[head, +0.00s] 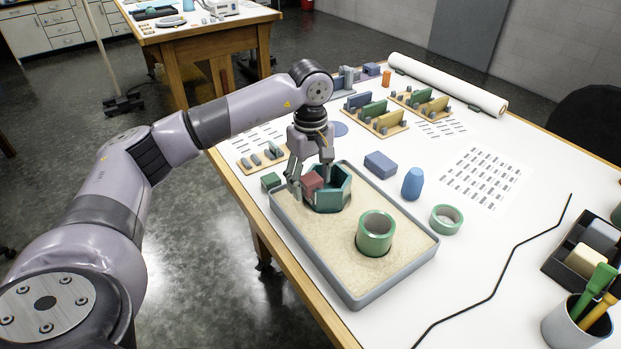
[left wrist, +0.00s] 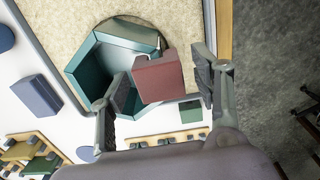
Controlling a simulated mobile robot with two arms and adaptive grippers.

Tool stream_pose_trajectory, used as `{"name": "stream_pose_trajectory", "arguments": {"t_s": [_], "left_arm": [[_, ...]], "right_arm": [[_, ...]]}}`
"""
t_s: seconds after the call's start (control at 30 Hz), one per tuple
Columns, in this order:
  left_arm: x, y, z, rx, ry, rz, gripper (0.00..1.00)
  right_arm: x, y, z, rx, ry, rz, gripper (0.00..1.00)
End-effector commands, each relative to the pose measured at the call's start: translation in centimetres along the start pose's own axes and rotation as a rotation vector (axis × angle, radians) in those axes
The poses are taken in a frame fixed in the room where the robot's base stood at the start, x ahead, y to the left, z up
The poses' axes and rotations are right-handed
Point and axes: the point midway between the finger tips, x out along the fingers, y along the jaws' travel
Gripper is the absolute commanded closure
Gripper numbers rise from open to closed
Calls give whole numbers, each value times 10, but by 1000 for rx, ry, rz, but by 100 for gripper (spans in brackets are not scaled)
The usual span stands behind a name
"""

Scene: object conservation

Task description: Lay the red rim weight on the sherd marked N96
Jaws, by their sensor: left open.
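The red rim weight (head: 311,183) is a small block at the left side of a teal six-sided open vessel piece (head: 341,190), which stands in a sand tray (head: 354,301). In the left wrist view the red rim weight (left wrist: 160,78) overlaps the teal rim (left wrist: 85,65). I cannot tell whether it rests on that rim. My left gripper (head: 310,184) is open, with one finger on each side of the weight; at least the right finger shows a gap. A green round sherd piece (head: 375,235) stands in the same sand. No N96 mark is legible. My right gripper is out of view.
A green ring (head: 446,219), a blue cylinder (head: 412,184) and a blue block (head: 381,164) stand right of the tray. A dark green block (head: 271,181) sits by its left corner. Wooden racks (head: 376,117) and a white roll (head: 447,85) lie behind. A black cable (head: 497,285) crosses the table.

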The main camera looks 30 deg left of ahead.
Motion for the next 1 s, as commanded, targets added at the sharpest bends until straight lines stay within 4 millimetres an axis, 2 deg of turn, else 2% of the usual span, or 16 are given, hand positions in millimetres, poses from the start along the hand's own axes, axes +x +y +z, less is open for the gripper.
{"name": "stream_pose_trajectory", "arguments": {"t_s": [0.23, 0.37, 0.47, 0.8, 1.0], "left_arm": [[0, 0, 0, 0, 0, -1, 41], [-8, 1, 0, 0, 0, 2, 41], [-23, 1, 0, 0, 0, 3, 41], [-97, 1, 0, 0, 1, 4, 41], [-115, 0, 0, 0, 1, 1, 41]], "right_arm": [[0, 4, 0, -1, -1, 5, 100], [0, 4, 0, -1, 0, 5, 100], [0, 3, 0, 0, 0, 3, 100], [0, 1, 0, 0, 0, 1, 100], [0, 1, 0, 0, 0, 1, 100]]}}
